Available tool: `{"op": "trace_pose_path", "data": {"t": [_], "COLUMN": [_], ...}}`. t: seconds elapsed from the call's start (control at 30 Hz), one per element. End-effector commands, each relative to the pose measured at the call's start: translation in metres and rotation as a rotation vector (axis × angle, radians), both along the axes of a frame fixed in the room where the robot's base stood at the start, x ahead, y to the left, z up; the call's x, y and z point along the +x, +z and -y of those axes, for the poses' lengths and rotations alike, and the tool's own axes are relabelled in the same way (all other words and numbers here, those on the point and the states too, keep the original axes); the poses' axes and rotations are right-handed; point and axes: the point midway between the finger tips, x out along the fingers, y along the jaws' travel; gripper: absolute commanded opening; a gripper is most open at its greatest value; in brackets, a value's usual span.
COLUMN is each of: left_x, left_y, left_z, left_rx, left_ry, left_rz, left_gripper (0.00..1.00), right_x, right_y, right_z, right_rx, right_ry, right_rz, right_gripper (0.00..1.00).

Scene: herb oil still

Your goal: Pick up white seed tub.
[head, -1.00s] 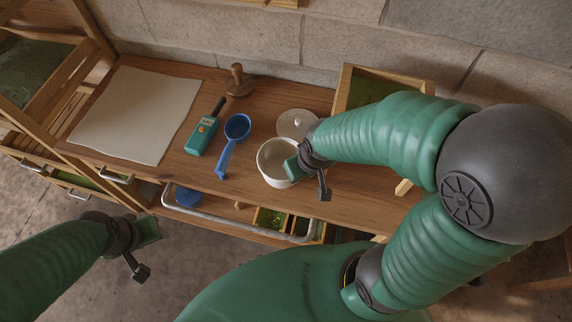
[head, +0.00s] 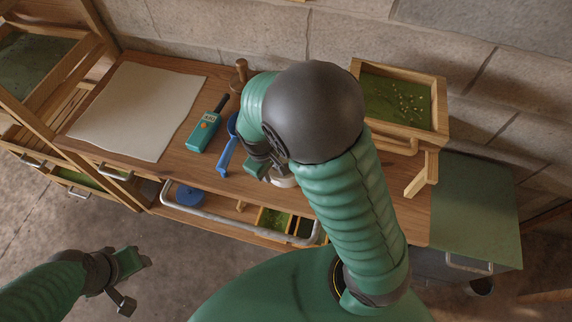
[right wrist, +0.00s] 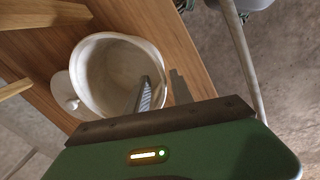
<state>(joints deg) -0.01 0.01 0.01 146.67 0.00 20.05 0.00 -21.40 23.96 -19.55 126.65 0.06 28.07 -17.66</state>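The white seed tub (right wrist: 88,78) is upright on the wooden bench in the right wrist view, its open mouth facing the camera. A grey finger of my right gripper (right wrist: 147,94) reaches over the tub's mouth, near the wall on the right side. I cannot tell whether the wall is gripped. In the head view my right arm hides most of the tub (head: 285,182); my right gripper (head: 258,167) is at its left. My left gripper (head: 132,264) is low at left, away from the bench, its fingers unclear.
A pale lid (right wrist: 62,92) with a knob lies beside the tub. A blue scoop (head: 228,150), a teal meter (head: 207,126), a wooden stamp (head: 240,75) and a cream sheet (head: 137,112) are on the bench. A metal rail (head: 230,222) runs along the front. A green-bottomed wooden tray (head: 400,100) stands at right.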

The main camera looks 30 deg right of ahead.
Motion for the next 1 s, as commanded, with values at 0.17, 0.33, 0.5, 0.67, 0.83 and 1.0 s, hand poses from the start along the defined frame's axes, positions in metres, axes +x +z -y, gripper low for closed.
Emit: {"op": "trace_pose_path", "data": {"t": [0.17, 0.33, 0.5, 0.67, 0.83, 1.0], "left_x": [0.0, 0.0, 0.0, 0.0, 0.0, 0.0], "left_y": [-0.006, -0.007, -0.007, -0.007, -0.007, -0.007], "left_z": [0.0, 0.0, 0.0, 0.0, 0.0, 0.0], "left_rx": [0.0, 0.0, 0.0, 0.0, 0.0, 0.0], "left_ry": [0.0, 0.0, 0.0, 0.0, 0.0, 0.0], "left_rz": [0.0, 0.0, 0.0, 0.0, 0.0, 0.0], "left_gripper": [0.45, 0.45, 0.45, 0.45, 0.45, 0.45], "right_x": [-0.002, 0.0, 0.0, 0.0, 0.0, 0.0], "right_y": [-0.035, -0.048, -0.047, -0.047, -0.047, -0.047], "right_z": [0.003, 0.005, 0.005, 0.005, 0.004, 0.004], "right_rx": [-0.001, 0.001, 0.001, 0.001, 0.002, 0.002], "right_ry": [-0.002, 0.0, 0.0, 0.0, 0.0, 0.0], "right_rz": [-0.006, -0.001, 0.0, 0.0, -0.002, -0.002], "right_gripper": [0.28, 0.28, 0.27, 0.06, 0.0, 0.0]}}
